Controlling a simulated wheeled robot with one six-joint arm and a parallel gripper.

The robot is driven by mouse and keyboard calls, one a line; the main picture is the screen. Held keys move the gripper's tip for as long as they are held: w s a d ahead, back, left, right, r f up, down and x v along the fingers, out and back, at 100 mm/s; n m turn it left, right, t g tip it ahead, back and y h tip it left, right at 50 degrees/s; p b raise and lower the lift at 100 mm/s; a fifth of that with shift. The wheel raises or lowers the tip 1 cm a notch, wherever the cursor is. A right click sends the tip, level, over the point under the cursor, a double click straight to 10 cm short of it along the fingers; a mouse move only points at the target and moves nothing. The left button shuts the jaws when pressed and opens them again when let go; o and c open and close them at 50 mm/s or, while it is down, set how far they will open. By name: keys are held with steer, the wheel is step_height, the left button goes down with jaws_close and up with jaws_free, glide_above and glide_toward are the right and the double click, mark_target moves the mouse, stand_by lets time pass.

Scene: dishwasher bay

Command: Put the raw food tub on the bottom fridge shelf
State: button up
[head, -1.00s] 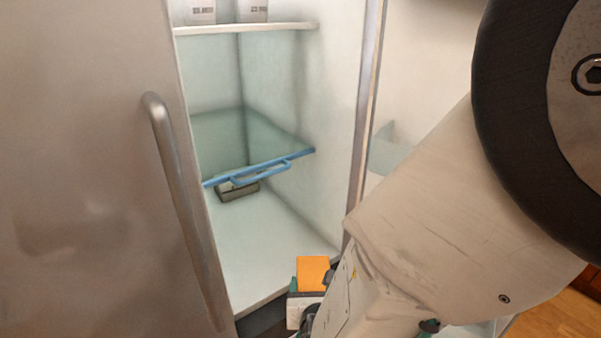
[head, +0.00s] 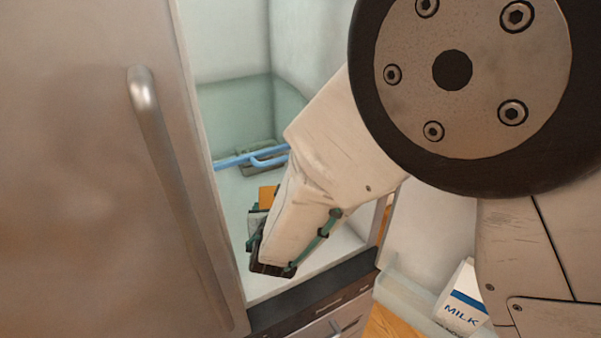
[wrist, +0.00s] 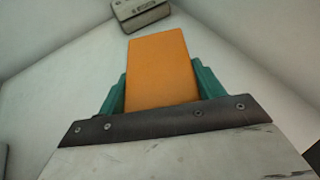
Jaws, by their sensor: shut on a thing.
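The tub has an orange top (head: 267,193) and is mostly hidden behind my arm in the head view. In the wrist view the orange tub (wrist: 158,70) stands out between two teal fingers. My gripper (wrist: 160,85) is shut on it. The tub is inside the fridge, over the white bottom surface (head: 236,192), lower than the blue-edged glass shelf (head: 238,160). I cannot tell whether its underside touches the bottom.
A small grey box (wrist: 140,13) lies at the back of the bottom, beyond the tub. The steel door with its handle (head: 165,155) is close on the left. Bare white floor shows beside the tub.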

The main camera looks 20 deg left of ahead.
mark_target(265, 199)
steer(key=w+a, duration=0.1)
steer(key=a, duration=0.1)
steer(key=w+a, duration=0.2)
steer(key=shift+w, duration=0.1)
steer(key=shift+a+f, duration=0.1)
steer(key=shift+f, duration=1.6)
steer(key=shift+f, duration=0.1)
steer(key=o, duration=1.3)
steer(key=shift+c, duration=0.2)
steer(key=shift+s, duration=0.2)
steer(key=v, duration=0.7)
